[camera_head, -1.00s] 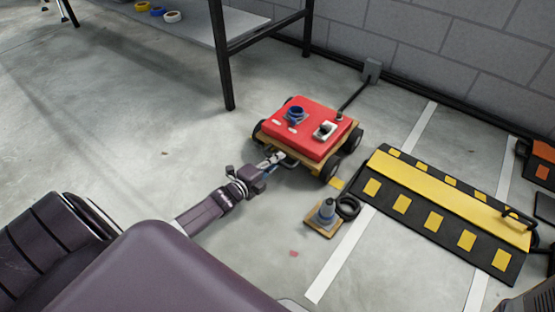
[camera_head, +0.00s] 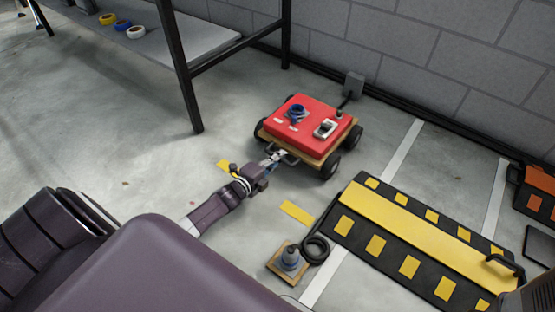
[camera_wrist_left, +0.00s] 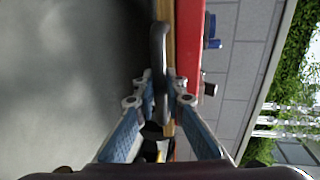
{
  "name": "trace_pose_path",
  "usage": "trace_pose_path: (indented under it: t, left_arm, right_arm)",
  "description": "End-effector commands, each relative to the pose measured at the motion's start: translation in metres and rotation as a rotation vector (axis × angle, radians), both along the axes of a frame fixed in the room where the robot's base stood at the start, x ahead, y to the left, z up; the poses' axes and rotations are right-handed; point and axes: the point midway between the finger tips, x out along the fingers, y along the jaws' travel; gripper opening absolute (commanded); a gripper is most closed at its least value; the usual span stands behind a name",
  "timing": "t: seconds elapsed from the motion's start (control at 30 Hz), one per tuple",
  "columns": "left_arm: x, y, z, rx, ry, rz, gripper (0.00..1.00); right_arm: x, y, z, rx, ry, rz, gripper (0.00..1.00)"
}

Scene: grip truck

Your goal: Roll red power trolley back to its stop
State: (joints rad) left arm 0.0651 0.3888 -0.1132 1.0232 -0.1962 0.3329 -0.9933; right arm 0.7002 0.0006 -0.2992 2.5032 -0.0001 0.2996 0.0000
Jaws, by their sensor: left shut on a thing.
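The red power trolley (camera_head: 310,122) stands on its black wheels on the concrete floor, near the back wall. It has a red top with a blue socket and a switch, on a wooden deck. My left gripper (camera_head: 275,158) is at its near side, shut on the dark handle (camera_head: 290,157). In the left wrist view, the fingers (camera_wrist_left: 158,92) close on the dark handle bar (camera_wrist_left: 159,50), beside the red side. Two yellow floor marks (camera_head: 297,213) lie on the near side of the trolley. No separate stop can be made out. My right gripper is not in view.
A black-and-yellow cable ramp (camera_head: 415,235) lies to the right. A bench leg (camera_head: 180,70) stands at left. A grey wall box (camera_head: 354,85) is behind the trolley.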

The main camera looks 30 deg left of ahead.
Motion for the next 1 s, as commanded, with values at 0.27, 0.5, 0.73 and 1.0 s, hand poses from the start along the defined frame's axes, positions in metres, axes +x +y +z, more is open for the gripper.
trace_pose_path:
  t: [0.27, 0.5, 0.73, 1.0]
  left_arm:
    - [0.003, 0.0, 0.0, 0.0, 0.001, 0.002, 0.0]
    - [0.004, 0.0, 0.001, 0.0, 0.0, 0.002, 0.23]
    - [0.003, 0.0, 0.0, 0.0, 0.001, 0.001, 0.28]
    - [-0.009, 0.001, 0.001, 0.001, 0.003, 0.001, 0.28]
  right_arm:
    - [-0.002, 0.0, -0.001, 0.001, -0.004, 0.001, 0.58]
    - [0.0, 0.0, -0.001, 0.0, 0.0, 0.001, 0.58]
    - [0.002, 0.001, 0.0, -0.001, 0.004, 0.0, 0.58]
    - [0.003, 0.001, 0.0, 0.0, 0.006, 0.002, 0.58]
